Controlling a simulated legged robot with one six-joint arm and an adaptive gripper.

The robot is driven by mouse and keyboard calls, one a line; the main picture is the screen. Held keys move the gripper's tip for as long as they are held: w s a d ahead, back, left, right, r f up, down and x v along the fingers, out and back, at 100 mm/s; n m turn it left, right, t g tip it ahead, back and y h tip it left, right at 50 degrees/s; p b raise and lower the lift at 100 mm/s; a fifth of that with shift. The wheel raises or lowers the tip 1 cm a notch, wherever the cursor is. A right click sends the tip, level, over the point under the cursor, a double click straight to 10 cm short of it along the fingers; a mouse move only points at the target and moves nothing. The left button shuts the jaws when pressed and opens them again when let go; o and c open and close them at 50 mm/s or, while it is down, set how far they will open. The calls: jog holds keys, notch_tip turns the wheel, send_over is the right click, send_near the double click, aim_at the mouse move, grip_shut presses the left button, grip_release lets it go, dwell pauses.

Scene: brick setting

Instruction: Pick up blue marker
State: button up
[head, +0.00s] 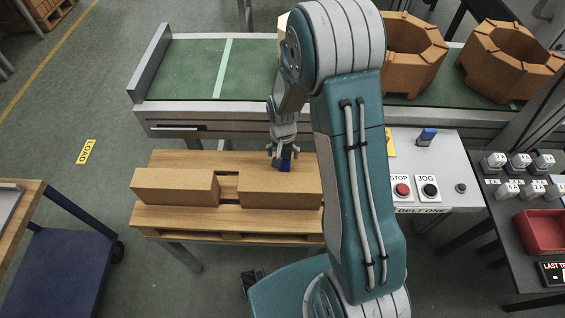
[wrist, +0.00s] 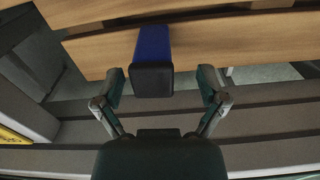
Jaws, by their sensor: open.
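The blue marker (wrist: 153,45) is a blue block-like piece with a dark end. In the wrist view it lies between my gripper's two fingers, with a gap on each side. My gripper (wrist: 161,85) is open. In the head view my gripper (head: 283,153) points down at the wooden slatted platform, just behind the right brick. A bit of the blue marker (head: 286,165) shows there beneath the fingers; the rest is hidden by them.
Two tan bricks (head: 175,187) (head: 280,189) lie on the slatted platform (head: 180,221), close in front of my gripper. A green conveyor (head: 185,70) runs behind. A control panel (head: 455,160) with buttons stands right.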

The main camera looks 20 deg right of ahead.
jog(key=shift+d, duration=0.45)
jog(key=c, duration=1.2)
jog(key=shift+a, duration=0.3)
jog(key=shift+c, duration=0.3)
notch_tip(320, 180, up, 10)
jog(key=shift+d, duration=0.1)
